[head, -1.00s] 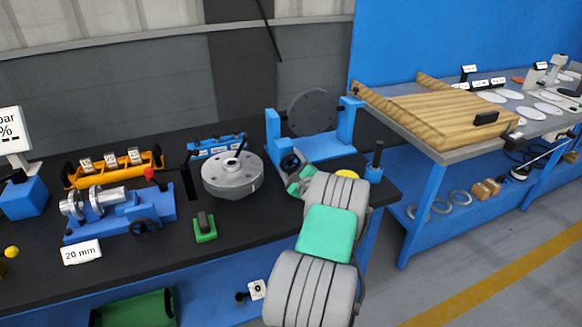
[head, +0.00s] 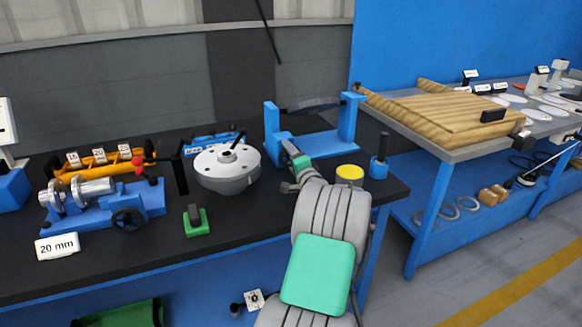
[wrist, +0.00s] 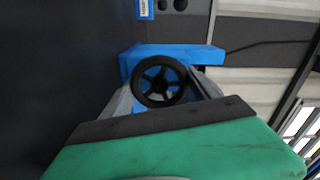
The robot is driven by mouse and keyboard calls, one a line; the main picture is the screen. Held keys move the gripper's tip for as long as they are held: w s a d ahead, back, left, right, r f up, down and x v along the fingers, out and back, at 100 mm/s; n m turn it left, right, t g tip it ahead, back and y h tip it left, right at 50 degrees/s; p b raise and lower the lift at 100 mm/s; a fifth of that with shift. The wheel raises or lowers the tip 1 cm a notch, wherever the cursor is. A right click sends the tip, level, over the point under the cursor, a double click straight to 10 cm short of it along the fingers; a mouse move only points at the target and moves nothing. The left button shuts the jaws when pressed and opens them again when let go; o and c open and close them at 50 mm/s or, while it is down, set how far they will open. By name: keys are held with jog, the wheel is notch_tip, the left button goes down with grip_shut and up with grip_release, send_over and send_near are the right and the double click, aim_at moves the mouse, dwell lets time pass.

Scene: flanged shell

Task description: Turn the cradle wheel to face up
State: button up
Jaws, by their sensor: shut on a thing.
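The blue cradle (head: 322,147) stands at the right end of the bench. Its grey disc (head: 313,104) sits between the two posts and appears as a thin, nearly level ellipse. The cradle's black handwheel (wrist: 160,85) has spokes and faces the wrist camera. My gripper (head: 287,150) is at the front of the cradle's left post. In the wrist view its grey fingers lie on both sides of the handwheel, shut on it. In the head view my gripper hides most of the handwheel.
A grey flanged round part (head: 228,168) stands left of the cradle. A yellow disc (head: 350,172) and a blue holder with a dark post (head: 379,168) are to the right. A green block (head: 196,220) is nearer the front. A blue vise-like fixture (head: 105,208) stands further left.

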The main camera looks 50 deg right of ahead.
jog(key=n+b, duration=0.1)
jog(key=b, duration=0.1)
jog(key=n+b, duration=0.2)
jog(key=shift+f, duration=0.4)
jog(key=shift+r+n+b, duration=0.15)
jog(key=shift+n+b, duration=0.95)
jog(key=shift+n, duration=0.2)
jog(key=o, duration=1.1)
jog(key=shift+s+r, duration=0.1)
jog(key=shift+s, duration=0.05)
jog(key=shift+o, duration=1.3)
jog(key=shift+r, duration=0.1)
jog(key=v, duration=0.7)
jog(key=shift+s+a+p, duration=0.25)
jog(key=shift+s+p, duration=0.05)
